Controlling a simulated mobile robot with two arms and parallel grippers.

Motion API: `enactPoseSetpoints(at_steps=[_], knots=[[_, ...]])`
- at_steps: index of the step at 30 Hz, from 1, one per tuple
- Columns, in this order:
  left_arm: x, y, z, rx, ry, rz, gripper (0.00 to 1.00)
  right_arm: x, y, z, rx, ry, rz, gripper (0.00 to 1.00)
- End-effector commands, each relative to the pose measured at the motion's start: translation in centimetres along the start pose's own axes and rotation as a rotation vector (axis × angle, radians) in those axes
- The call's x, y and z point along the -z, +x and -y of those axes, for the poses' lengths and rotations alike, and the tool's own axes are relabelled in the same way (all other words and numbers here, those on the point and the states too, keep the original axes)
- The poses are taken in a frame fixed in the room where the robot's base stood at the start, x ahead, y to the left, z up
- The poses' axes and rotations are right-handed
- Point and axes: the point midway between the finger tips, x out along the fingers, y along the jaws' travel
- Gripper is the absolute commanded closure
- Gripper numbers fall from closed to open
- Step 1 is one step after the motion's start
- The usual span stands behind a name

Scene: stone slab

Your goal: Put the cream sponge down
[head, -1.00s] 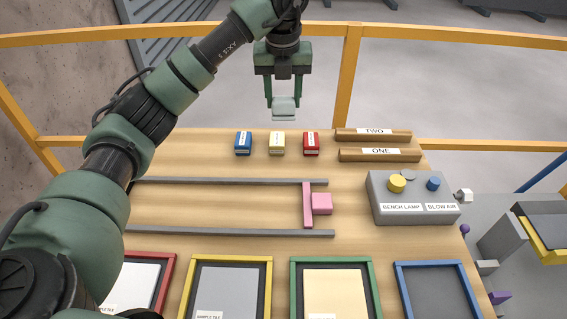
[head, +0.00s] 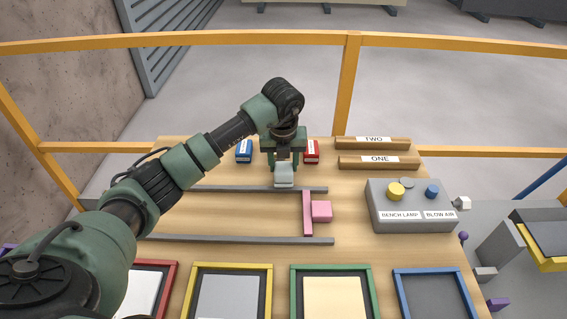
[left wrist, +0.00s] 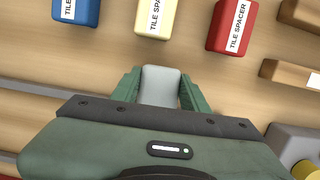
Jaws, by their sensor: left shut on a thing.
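My left gripper (head: 284,168) is shut on a pale grey block (head: 284,177), its fingers on either side of it. The block also shows between the fingers in the left wrist view (left wrist: 160,86). It looks grey rather than cream, and I see no other sponge. It hangs low over the bench (head: 230,215), in front of the tile spacers and by the far grey rail (head: 235,188). I cannot tell whether it touches the bench. My right gripper is not in view.
Blue (head: 244,151), yellow (left wrist: 156,17) and red (head: 311,151) tile spacers stand behind the gripper. A pink piece (head: 320,211) sits between the rails. A switch box (head: 410,212) is at right, wooden bars (head: 378,162) behind it. Coloured frames line the front.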

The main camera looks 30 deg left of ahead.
Motion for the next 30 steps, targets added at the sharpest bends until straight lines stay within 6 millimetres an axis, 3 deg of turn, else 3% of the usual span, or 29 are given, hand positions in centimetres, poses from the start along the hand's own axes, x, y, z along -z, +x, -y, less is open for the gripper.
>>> enactPoseSetpoints(at_steps=[11,12,14,15,24,30], knots=[[0.1,0.8,0.0,0.000,0.000,0.002,1.00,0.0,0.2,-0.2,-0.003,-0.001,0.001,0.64],[0.1,0.8,0.0,0.000,0.000,0.002,0.53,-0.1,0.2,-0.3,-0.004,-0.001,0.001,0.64],[0.1,0.8,0.0,0.001,0.000,0.002,0.36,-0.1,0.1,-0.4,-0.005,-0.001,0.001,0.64],[0.1,0.8,0.0,0.000,0.000,0.002,0.33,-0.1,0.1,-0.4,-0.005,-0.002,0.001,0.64],[0.1,0.6,0.0,0.000,0.000,0.002,0.33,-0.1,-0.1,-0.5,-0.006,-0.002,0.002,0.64],[0.0,-1.5,0.0,0.002,0.000,0.005,0.33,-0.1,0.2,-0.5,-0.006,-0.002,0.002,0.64]])
